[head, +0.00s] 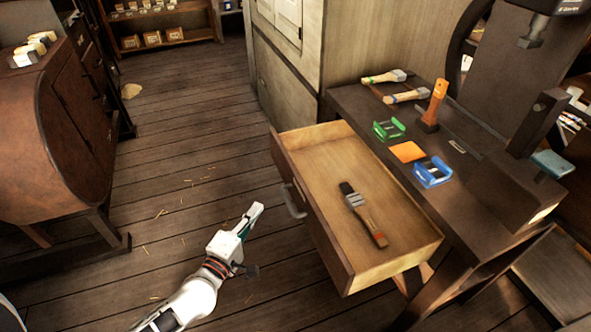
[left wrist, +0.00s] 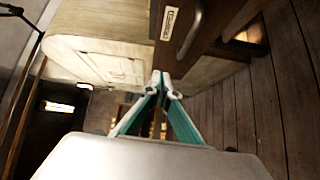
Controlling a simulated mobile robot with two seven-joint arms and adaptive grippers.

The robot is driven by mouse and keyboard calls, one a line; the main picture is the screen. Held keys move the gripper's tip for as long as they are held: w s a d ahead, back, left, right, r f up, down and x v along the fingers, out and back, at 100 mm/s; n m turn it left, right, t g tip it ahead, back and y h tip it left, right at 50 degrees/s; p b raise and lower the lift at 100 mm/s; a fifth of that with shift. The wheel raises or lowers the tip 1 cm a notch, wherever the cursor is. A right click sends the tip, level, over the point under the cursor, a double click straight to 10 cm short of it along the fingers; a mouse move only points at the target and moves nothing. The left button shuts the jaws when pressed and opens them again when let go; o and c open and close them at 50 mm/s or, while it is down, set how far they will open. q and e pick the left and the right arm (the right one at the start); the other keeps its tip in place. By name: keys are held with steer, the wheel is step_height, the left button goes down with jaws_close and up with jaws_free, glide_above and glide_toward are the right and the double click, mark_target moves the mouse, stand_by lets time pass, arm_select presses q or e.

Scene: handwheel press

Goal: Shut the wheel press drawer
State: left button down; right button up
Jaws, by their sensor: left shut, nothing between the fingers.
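The wheel press drawer (head: 312,225) is pulled well out from the dark press table (head: 455,205), towards the left. Its metal handle (head: 292,203) is on the front panel. The handle also shows in the left wrist view (left wrist: 190,30), above and right of the fingers. In the left wrist view the fingertips (left wrist: 161,76) meet. My right gripper is not in view.
A wooden cabinet (head: 60,130) stands at the left. The plank floor (head: 190,160) between is clear apart from straw bits.

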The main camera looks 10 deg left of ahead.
arm_select(q)
steer(key=shift+n, duration=0.4)
steer(key=x, duration=0.4)
steer(key=d+b+x, duration=0.1)
steer(key=x, duration=0.4)
steer(key=d+x, duration=0.1)
steer(key=x, duration=0.4)
steer(key=shift+s, duration=0.15)
steer(key=shift+r, duration=0.1)
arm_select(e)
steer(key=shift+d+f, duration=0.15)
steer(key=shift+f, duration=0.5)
